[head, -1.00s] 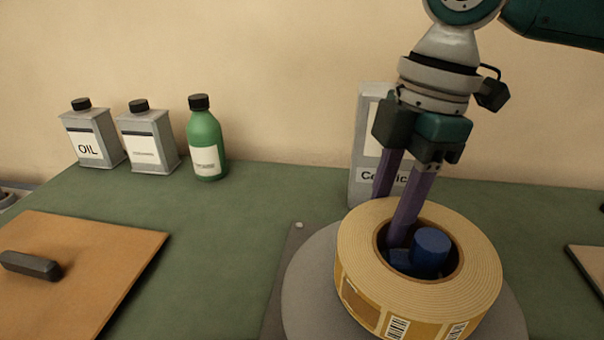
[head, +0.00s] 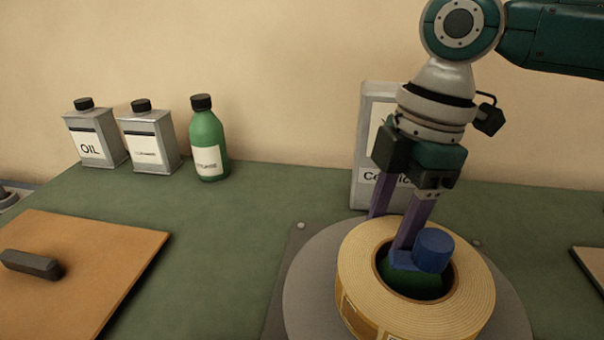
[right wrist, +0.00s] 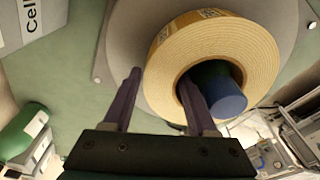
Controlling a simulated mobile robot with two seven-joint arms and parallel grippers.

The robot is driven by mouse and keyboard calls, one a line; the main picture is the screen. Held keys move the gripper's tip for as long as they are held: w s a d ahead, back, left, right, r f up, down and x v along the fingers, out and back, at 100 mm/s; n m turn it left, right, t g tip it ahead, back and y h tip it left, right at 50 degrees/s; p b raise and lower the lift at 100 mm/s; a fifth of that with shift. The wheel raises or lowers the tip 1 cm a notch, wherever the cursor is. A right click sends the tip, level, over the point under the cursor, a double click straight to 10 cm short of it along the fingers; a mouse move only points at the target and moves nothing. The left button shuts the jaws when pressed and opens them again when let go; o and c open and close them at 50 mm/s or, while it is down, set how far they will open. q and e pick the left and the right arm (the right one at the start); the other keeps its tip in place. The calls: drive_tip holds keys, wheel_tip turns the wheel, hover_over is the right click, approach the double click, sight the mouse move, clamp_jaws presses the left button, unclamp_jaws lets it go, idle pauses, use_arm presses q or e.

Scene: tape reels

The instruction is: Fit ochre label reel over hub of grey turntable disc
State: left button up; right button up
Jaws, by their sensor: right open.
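The ochre label reel (head: 355,262) sits low over the grey turntable disc (head: 308,285), around the hub. It also shows in the right wrist view (right wrist: 255,50). The hub's blue knob (head: 433,250) rises through the reel's hole, with dark green below it; the knob also shows in the wrist view (right wrist: 228,97). The reel's front bottom edge is cut off, so I cannot tell whether it lies fully flat. My right gripper (head: 388,232) is open astride the reel's far wall, one purple finger over the hole and one outside. My left gripper is out of view.
A grey box (head: 375,110) stands close behind the reel. Two oil cans (head: 95,140) (head: 150,145) and a green bottle (head: 207,140) stand at the back left. An orange-brown board (head: 90,265) with a dark bar lies at left. The green tabletop between is clear.

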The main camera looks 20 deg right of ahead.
wheel_tip(320, 180, up, 12)
drive_tip(key=d+p, duration=0.1)
drive_tip(key=shift+d+r, duration=0.15)
drive_tip(key=shift+d, duration=0.2)
drive_tip(key=shift+s, duration=0.15)
idle(0.5)
